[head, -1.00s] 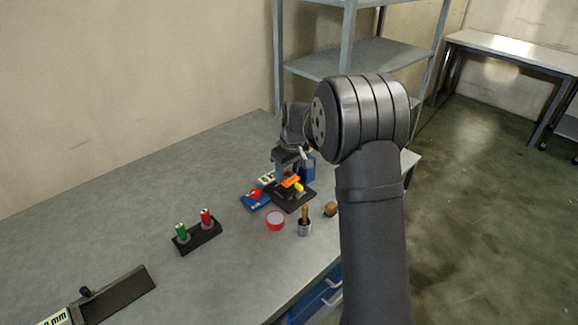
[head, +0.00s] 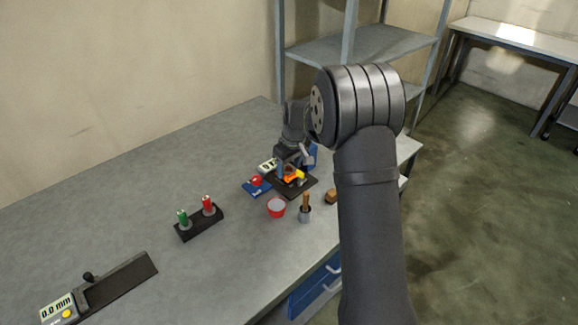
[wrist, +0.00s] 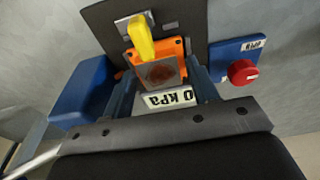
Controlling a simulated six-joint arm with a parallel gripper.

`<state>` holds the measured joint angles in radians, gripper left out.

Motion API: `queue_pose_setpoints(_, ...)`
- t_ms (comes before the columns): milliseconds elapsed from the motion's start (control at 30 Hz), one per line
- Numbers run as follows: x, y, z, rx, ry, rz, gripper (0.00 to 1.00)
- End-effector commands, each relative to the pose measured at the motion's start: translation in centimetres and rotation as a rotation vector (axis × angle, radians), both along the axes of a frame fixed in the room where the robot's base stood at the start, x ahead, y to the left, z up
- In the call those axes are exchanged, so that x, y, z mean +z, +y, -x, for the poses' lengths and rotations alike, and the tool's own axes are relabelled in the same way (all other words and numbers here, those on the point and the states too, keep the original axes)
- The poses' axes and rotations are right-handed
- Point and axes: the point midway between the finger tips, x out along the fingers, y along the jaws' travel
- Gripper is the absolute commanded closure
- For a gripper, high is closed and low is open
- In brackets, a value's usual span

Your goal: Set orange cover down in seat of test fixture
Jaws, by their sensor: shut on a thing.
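The orange cover (wrist: 175,47) is between the two blue fingers of my gripper (wrist: 163,92) in the wrist view, and the gripper is shut on it. A grey-brown square face (wrist: 160,73) shows within the orange edge. The test fixture has a dark base plate (wrist: 190,18) and a yellow clamp handle (wrist: 141,35) beside the cover. In the head view the cover (head: 290,172) is low over the fixture plate (head: 303,189), under my gripper (head: 286,170). The seat is hidden, and I cannot tell whether the cover touches it.
A blue box with a red knob (wrist: 242,72) and a kPa display (wrist: 168,97) are close by. A red-rimmed cup (head: 277,208), a wooden-handled tool (head: 306,207) and a brown knob (head: 331,197) stand in front. A rack (head: 199,222) holds green and red items.

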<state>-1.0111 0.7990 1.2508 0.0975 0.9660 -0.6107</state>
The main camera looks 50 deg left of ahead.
Motion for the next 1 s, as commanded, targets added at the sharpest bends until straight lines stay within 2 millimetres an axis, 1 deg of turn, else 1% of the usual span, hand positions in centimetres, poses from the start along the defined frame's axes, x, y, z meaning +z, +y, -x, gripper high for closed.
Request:
queue_pose_setpoints(433,0.00,-0.06,-0.04,0.000,0.000,-0.001,0.76)
queue_pose_setpoints(1000,-0.69,-0.07,-0.03,0.000,0.000,0.000,0.76)
